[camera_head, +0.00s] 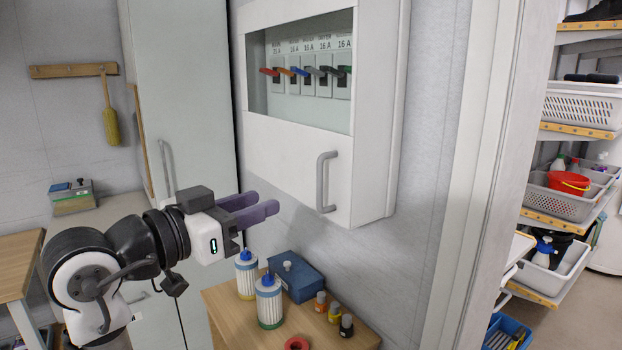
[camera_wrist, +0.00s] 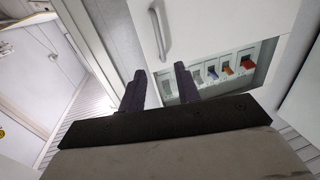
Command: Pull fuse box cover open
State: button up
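The white fuse box (camera_head: 280,155) hangs on the wall in the head view, its cover (camera_head: 290,165) closed. The cover has a window showing coloured fuse switches (camera_head: 308,70) and a grey vertical handle (camera_head: 326,182) at its lower right. My gripper (camera_head: 266,202) is left of the handle, in front of the cover's lower part, with dark purple fingers apart and empty. In the wrist view, which looks inverted, the fingers (camera_wrist: 160,76) show a gap. The handle (camera_wrist: 160,34) lies beyond the fingertips there, not touching them.
Below the box, a wooden table (camera_head: 222,310) holds two white bottles (camera_head: 269,302), a blue box (camera_head: 297,278) and several small jars. A tall grey cabinet (camera_head: 186,90) stands left. A door frame (camera_head: 478,170) and shelves with baskets (camera_head: 588,110) are right.

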aim_at(318, 182)
jog(key=p+x, duration=0.2)
jog(key=x, duration=1)
jog(key=shift+p, duration=0.4)
jog(key=shift+s, duration=0.1)
grip_shut()
